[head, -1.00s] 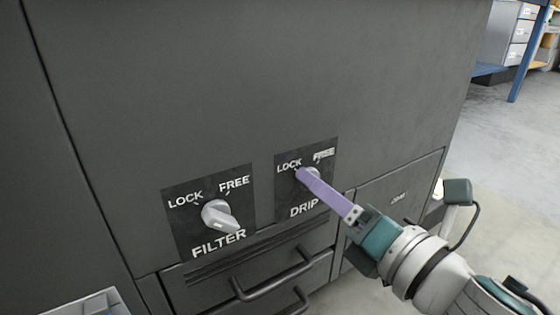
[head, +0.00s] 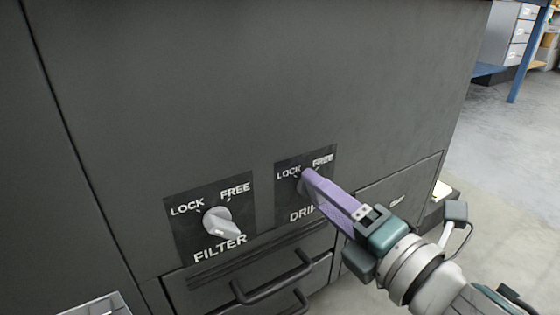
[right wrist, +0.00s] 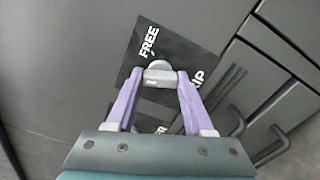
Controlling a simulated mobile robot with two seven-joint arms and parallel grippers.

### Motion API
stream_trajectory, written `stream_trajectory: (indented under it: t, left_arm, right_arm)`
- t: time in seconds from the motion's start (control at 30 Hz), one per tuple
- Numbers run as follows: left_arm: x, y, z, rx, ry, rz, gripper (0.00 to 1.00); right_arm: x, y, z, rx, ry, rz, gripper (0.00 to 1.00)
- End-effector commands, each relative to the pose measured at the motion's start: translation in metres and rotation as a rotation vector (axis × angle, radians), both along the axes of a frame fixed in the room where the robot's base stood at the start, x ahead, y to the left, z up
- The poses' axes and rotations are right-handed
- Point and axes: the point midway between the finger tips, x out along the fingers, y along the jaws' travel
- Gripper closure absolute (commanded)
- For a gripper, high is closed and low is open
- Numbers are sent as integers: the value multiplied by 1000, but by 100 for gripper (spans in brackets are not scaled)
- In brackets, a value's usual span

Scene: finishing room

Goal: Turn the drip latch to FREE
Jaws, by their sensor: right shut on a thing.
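The DRIP plate (head: 318,152) is a dark square on the grey cabinet front, with LOCK at its upper left and FREE at its upper right. In the right wrist view the drip latch (right wrist: 158,68) is a pale knob between the two purple fingertips. My right gripper (head: 306,180) is shut on this knob, and its fingers hide most of it in the head view. Which mark the knob points to is hidden. The right gripper also shows in the right wrist view (right wrist: 160,78). My left gripper is not in view.
To the left is the FILTER plate (head: 185,230) with its own pale knob (head: 217,221). Drawers with dark bar handles (head: 272,285) lie below the plates. A pale-rimmed container (head: 95,306) shows at the lower left. Open floor (head: 500,150) lies to the right.

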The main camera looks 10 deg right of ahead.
Motion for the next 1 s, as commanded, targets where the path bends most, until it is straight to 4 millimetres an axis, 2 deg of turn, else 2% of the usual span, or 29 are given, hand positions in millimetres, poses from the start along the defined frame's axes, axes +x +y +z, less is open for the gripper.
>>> stream_trajectory:
  t: [1.0]
  left_arm:
    - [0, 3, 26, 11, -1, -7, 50]
  right_arm:
    - [0, 0, 1, 876, 318, 1, 100]
